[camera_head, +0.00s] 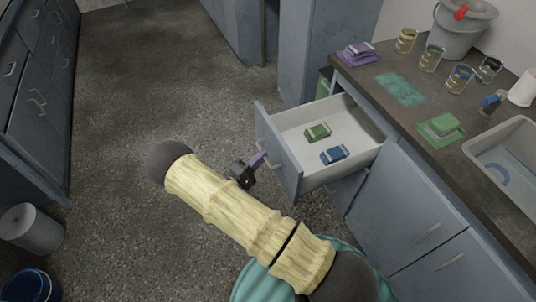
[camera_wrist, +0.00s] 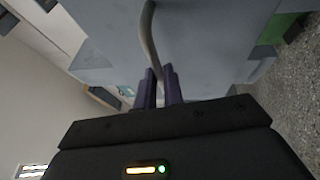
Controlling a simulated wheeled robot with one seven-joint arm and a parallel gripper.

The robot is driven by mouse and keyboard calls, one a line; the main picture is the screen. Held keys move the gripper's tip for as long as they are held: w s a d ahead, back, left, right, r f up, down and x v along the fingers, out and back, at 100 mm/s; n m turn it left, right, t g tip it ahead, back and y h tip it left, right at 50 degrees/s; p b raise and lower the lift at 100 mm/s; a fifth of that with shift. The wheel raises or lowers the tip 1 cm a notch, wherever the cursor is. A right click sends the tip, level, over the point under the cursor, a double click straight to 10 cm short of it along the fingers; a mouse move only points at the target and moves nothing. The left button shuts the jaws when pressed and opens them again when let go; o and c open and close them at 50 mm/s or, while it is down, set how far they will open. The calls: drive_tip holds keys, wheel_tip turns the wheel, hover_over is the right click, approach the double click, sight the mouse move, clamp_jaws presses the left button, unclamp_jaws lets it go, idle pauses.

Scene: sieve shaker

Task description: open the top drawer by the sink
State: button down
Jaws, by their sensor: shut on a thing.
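The top drawer (camera_head: 336,116) by the sink (camera_head: 508,152) is pulled well out, with its pale inside in view in the head view. A green item (camera_head: 317,132) and a blue item (camera_head: 334,154) lie in it. My gripper (camera_head: 258,160) is at the drawer front. In the wrist view, its purple fingers (camera_wrist: 159,86) are shut on the curved drawer handle (camera_wrist: 149,35). The exact finger contact is partly hidden by the fingers.
The counter (camera_head: 403,117) holds several glass jars, a grey bucket (camera_head: 457,37), a purple stack (camera_head: 358,53) and a green stack (camera_head: 441,127). Cabinets (camera_head: 40,90) and a bin (camera_head: 30,228) stand at left. The floor between is clear.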

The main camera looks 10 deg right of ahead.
drive_tip(key=shift+s+a, duration=0.1)
drive_tip(key=shift+a, duration=0.2)
drive_tip(key=c, duration=1.5)
unclamp_jaws()
drive_tip(key=v, duration=1.7)
drive_tip(key=shift+a+f, duration=0.15)
drive_tip(key=shift+a, duration=0.05)
